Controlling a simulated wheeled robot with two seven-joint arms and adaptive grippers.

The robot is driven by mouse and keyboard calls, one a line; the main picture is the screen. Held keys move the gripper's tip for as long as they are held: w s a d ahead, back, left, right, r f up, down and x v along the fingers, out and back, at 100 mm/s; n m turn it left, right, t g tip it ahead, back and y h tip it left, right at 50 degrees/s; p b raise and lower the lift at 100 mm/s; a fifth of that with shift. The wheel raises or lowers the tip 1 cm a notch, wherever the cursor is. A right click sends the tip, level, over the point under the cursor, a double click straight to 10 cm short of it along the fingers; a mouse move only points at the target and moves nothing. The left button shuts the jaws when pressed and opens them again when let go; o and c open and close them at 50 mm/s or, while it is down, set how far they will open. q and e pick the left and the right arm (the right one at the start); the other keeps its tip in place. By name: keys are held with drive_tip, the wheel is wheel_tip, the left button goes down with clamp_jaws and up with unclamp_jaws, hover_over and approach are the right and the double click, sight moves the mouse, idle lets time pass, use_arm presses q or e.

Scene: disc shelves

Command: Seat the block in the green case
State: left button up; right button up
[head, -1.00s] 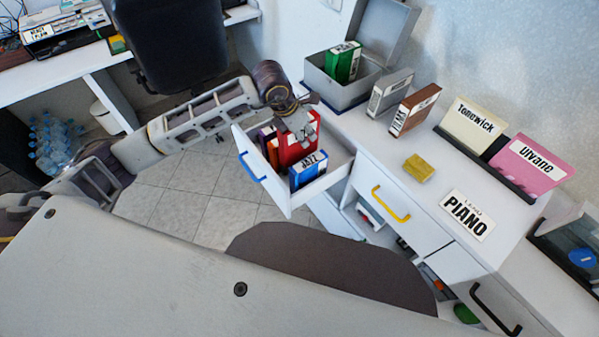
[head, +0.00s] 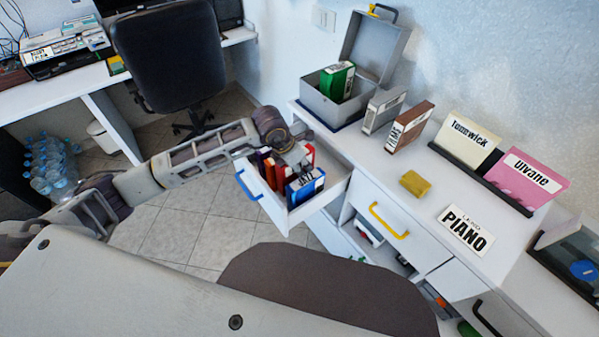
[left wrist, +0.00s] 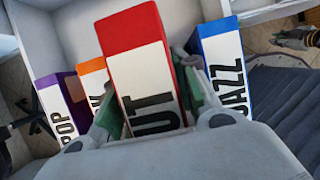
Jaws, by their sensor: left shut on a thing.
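A green case (head: 337,82) stands in the open grey box (head: 332,109) at the back of the counter. A small yellow block (head: 415,184) lies on the counter, apart from it. My left gripper (head: 300,165) is over the open drawer, shut on a red case (left wrist: 135,35) whose label partly reads "UT". The fingers clasp its two sides, and its lower part is hidden. In the left wrist view, purple (left wrist: 55,95) and orange (left wrist: 94,78) cases stand left of it, and a blue "JAZZ" case (left wrist: 222,70) stands right. My right gripper is not identifiable.
Grey (head: 384,110) and brown (head: 410,128) cases stand on the counter beside the box. Cream (head: 464,143) and pink (head: 527,182) cards stand in a dark holder, near a PIANO sign (head: 466,231). The drawer front (head: 262,196) juts out with a blue handle.

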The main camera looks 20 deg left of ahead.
use_arm(q)
drive_tip(key=shift+f, duration=1.9)
use_arm(e)
drive_tip(key=shift+s+a, duration=0.1)
drive_tip(key=shift+s, duration=0.15)
drive_tip(key=shift+s+f, duration=0.1)
drive_tip(key=shift+s, duration=0.05)
use_arm(q)
drive_tip(key=shift+f, duration=0.1)
drive_tip(key=o, duration=0.8)
drive_tip(key=shift+o, duration=0.2)
use_arm(e)
drive_tip(key=shift+w+a+r, duration=0.2)
drive_tip(key=shift+w+r, duration=0.05)
drive_tip(key=shift+w, duration=0.5)
drive_tip(key=shift+w, duration=0.1)
